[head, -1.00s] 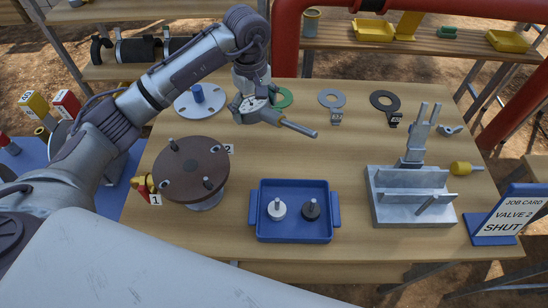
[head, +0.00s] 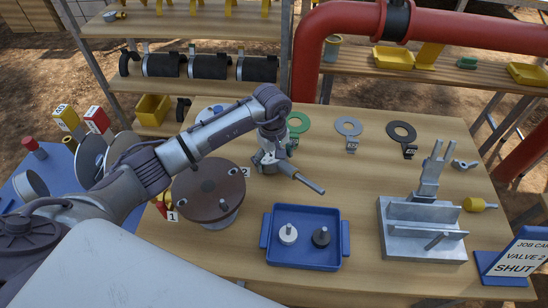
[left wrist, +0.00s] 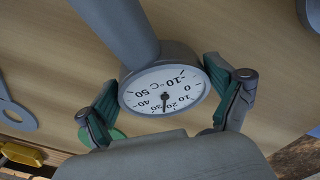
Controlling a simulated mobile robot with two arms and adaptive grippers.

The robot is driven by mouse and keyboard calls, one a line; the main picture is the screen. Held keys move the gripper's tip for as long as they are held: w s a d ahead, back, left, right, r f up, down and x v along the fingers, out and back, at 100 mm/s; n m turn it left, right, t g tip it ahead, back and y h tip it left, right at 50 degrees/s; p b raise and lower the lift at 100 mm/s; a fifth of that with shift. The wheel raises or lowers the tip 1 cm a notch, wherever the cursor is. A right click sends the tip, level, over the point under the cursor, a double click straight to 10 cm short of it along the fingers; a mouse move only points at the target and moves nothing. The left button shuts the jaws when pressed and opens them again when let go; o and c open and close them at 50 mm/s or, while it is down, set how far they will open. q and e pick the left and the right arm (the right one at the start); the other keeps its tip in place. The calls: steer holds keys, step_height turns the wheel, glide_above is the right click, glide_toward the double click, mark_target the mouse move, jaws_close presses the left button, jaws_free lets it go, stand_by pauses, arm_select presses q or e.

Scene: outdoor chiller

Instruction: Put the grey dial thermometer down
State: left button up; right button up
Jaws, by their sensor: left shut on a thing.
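The grey dial thermometer is in my left gripper (head: 272,164); its grey stem (head: 308,183) points to the lower right over the table (head: 365,190). In the left wrist view the white dial face (left wrist: 165,90) with black numbers sits between the two green-padded fingers of the gripper (left wrist: 168,98), which are shut on its rim. The stem runs away to the upper left there. In the head view the gripper largely hides the dial. I cannot tell whether the thermometer touches the wood. My right gripper is not in view.
A brown flanged disc (head: 208,188) stands left of the gripper. A blue tray (head: 305,260) with two knobbed pieces is in front. Green (head: 298,122), grey (head: 348,126) and black (head: 401,132) rings lie behind. A metal fixture (head: 422,225) stands right. Bare wood lies between.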

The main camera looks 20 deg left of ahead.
arm_select(q)
steer(key=o, duration=0.9)
steer(key=shift+o, duration=0.3)
steer(key=shift+r, duration=0.15)
step_height(320, 180, up, 12)
steer(key=b, duration=0.3)
steer(key=shift+s, duration=0.15)
steer(key=shift+a, duration=0.1)
